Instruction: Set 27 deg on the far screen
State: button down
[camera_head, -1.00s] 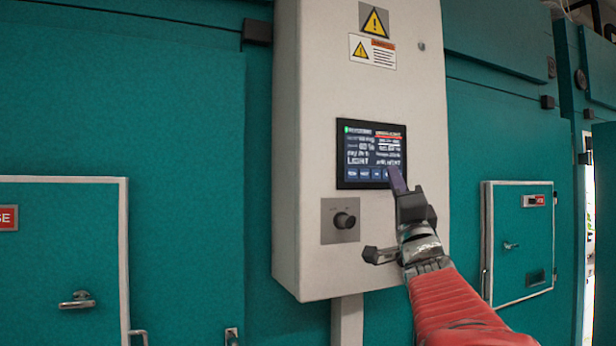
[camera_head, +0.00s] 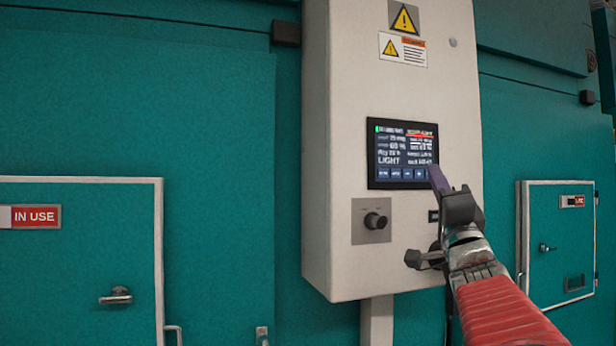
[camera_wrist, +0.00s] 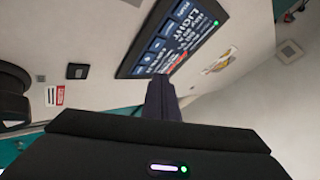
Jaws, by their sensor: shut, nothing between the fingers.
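The screen (camera_head: 402,153) is a dark touch panel on a white control cabinet (camera_head: 335,110). It shows white text, the word LIGHT and a row of blue buttons along its bottom. The temperature digits are too blurred to read surely. My gripper (camera_head: 437,176) is shut and empty, with its tip at the lower right corner of the screen in the head view. I cannot tell whether the tip touches the panel.
A round black knob (camera_head: 375,220) sits on a plate below the screen. Warning labels (camera_head: 403,18) are above it. Teal chamber doors stand either side, the left one with an IN USE sign (camera_head: 35,216) and a handle (camera_head: 116,296).

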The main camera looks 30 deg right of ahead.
jog(key=s, duration=0.3)
jog(key=shift+s+a, duration=0.25)
jog(key=shift+a, duration=0.15)
jog(key=shift+d+f, duration=0.1)
dwell(0.4)
